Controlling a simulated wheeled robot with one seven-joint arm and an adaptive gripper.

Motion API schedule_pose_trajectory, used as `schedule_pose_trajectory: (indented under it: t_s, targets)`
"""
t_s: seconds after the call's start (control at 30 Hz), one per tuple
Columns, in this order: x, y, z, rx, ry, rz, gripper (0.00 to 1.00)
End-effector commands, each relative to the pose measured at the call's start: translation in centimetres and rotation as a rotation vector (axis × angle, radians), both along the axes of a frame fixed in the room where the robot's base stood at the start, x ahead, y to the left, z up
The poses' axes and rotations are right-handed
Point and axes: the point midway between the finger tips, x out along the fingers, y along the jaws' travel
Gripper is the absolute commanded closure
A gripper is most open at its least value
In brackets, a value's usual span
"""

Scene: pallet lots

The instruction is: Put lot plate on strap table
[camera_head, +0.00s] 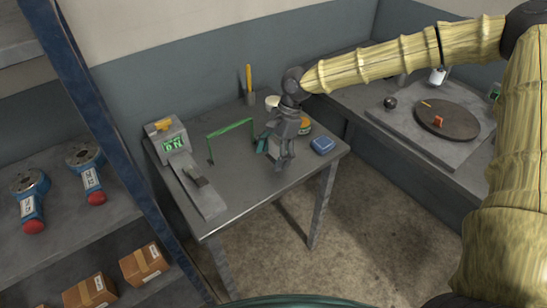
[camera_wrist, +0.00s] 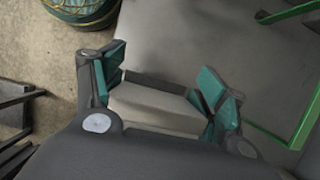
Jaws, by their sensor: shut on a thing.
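My gripper (camera_head: 274,148) hangs over the strap table (camera_head: 235,192), a grey table with a green strap frame (camera_head: 230,128) at its back. In the wrist view my gripper (camera_wrist: 158,90) is shut on a pale grey, flat-faced piece, which I take to be the lot plate (camera_wrist: 155,108). The piece sits between the teal finger pads. The strap table's grey top (camera_wrist: 190,40) lies beyond and below it, with the green frame (camera_wrist: 275,135) at the right. In the head view the plate is hidden or too small to make out. I cannot tell whether it touches the table.
A device with a green display (camera_head: 173,145) stands at the table's left. A blue box (camera_head: 322,145) sits near the right corner. A shelf (camera_head: 65,240) with blue-and-red tools and cartons is at left. A bench with a dark turntable (camera_head: 447,120) is at right.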

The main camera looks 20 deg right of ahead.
Motion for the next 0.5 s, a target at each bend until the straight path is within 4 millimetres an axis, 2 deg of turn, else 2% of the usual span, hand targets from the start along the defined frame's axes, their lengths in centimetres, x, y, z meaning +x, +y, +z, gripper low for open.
schedule_pose_trajectory:
  t_s: [0.27,0.5]
  targets:
    - [1.4,-0.8,-0.1,-0.001,0.0,-0.001,0.53]
    - [1.2,-0.6,-3.2,-0.001,0.0,0.001,0.53]
